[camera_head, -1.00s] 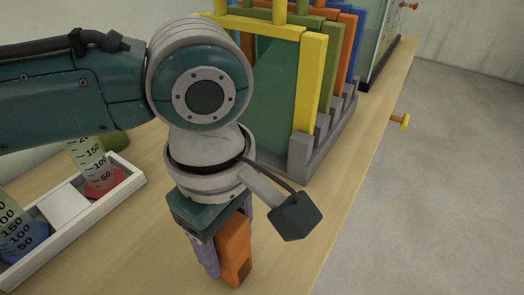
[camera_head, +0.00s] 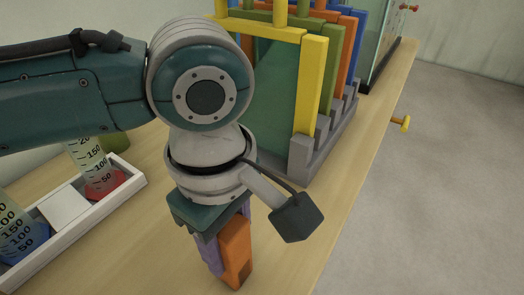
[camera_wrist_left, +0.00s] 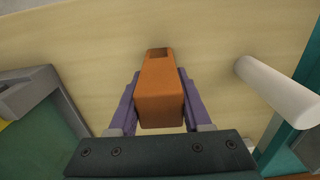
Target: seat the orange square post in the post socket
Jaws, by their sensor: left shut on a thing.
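The orange square post (camera_head: 236,252) is held upright between the purple fingers of my left gripper (camera_head: 222,250). In the left wrist view the orange post (camera_wrist_left: 160,95) lies between both fingers (camera_wrist_left: 158,100), with a dark square recess near its far end. The post is over bare tabletop, in front of the rack of coloured frames. I cannot tell whether its lower end touches the table. I cannot make out the post socket in either view. My right gripper is not in view.
A grey rack (camera_head: 328,150) holds yellow, green, orange and blue frames behind my gripper. A white tray (camera_head: 120,200) with measuring cylinders stands at the left. Bare wooden tabletop (camera_head: 300,225) lies right of the post.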

